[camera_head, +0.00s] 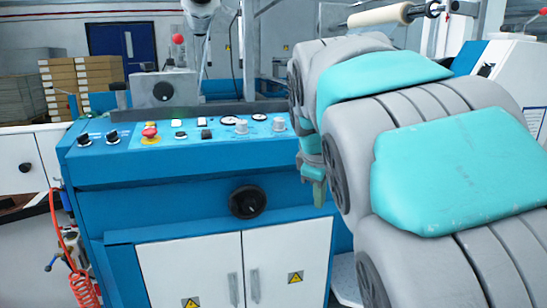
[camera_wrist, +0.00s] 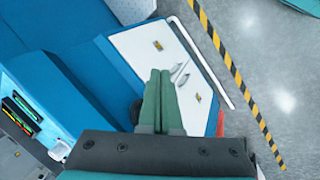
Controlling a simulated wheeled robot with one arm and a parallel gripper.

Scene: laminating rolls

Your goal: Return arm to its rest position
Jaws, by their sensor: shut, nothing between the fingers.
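My arm, grey with teal pads, fills the right side of the head view, bent in front of the blue machine (camera_head: 190,190). My gripper (camera_head: 318,195) hangs down at the right of the machine's front, partly hidden by my arm. In the wrist view its two green fingers (camera_wrist: 160,75) lie side by side, shut and empty. Beyond them are the machine's white cabinet doors (camera_wrist: 150,50) and the grey floor. I cannot tell the exact gap between my gripper and the machine.
The control panel (camera_head: 200,135) carries a red emergency button (camera_head: 150,132) and several knobs. A black handwheel (camera_head: 248,202) sticks out of the front. A white roll (camera_head: 385,15) is behind my arm. Yellow-black floor tape (camera_wrist: 235,75) borders open floor (camera_wrist: 275,60). A coiled red hose (camera_head: 85,290) hangs at left.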

